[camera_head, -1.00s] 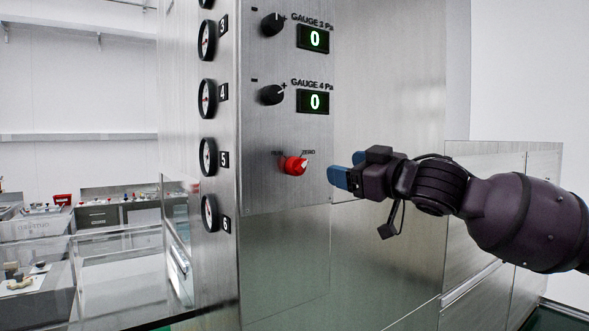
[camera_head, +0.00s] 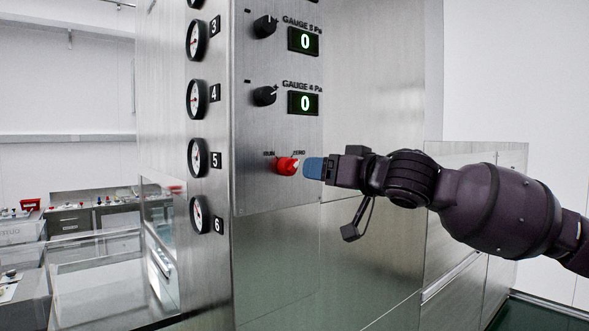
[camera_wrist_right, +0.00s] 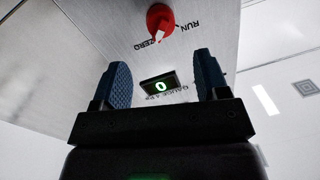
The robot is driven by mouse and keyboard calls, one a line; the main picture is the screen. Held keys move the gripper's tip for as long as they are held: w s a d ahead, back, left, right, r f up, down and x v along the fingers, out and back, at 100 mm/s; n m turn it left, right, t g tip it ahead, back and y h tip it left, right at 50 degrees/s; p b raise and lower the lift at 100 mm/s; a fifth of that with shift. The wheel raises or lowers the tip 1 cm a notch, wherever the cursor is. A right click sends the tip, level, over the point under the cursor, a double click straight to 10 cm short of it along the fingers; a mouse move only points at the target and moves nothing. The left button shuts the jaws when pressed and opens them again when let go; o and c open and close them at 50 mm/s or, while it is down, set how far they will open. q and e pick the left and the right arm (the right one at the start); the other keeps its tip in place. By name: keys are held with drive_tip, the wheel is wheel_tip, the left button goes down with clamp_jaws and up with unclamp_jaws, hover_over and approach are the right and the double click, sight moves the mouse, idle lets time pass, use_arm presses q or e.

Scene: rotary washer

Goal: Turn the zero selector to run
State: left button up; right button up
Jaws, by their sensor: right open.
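The zero selector is a red knob (camera_head: 286,166) with a white pointer, on the steel panel below the gauge 4 display. The labels RUN and ZERO sit above it, and its pointer is turned toward ZERO. The knob also shows at the top of the right wrist view (camera_wrist_right: 160,20), beyond the fingertips. My right gripper (camera_head: 313,168) has blue fingers and is just right of the knob in the head view. In the right wrist view its fingers (camera_wrist_right: 163,75) are spread apart with nothing between them. My left gripper is not in view.
Black gauge knobs (camera_head: 264,96) and green digital displays (camera_head: 303,104) are above the selector. Round dials (camera_head: 198,158) line the panel's left side. A clear-walled basin (camera_head: 100,270) is at lower left. Steel cabinets (camera_head: 475,230) stand at right.

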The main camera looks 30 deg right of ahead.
sight(295, 168)
drive_tip(key=shift+w+a+r+p, duration=0.1)
drive_tip(key=shift+w+a+p, duration=0.15)
drive_tip(key=shift+w, duration=1.05)
drive_tip(key=shift+w+a+r+p, duration=0.1)
drive_tip(key=shift+w+a+p, duration=0.1)
drive_tip(key=shift+w, duration=1.1)
drive_tip(key=shift+w+a+f+p, duration=0.1)
drive_tip(key=shift+w+a+p, duration=0.1)
drive_tip(key=shift+w, duration=0.7)
drive_tip(key=shift+w+a+f+p, duration=0.1)
drive_tip(key=shift+w+p, duration=0.05)
drive_tip(key=shift+w, duration=0.7)
drive_tip(key=c, duration=0.9)
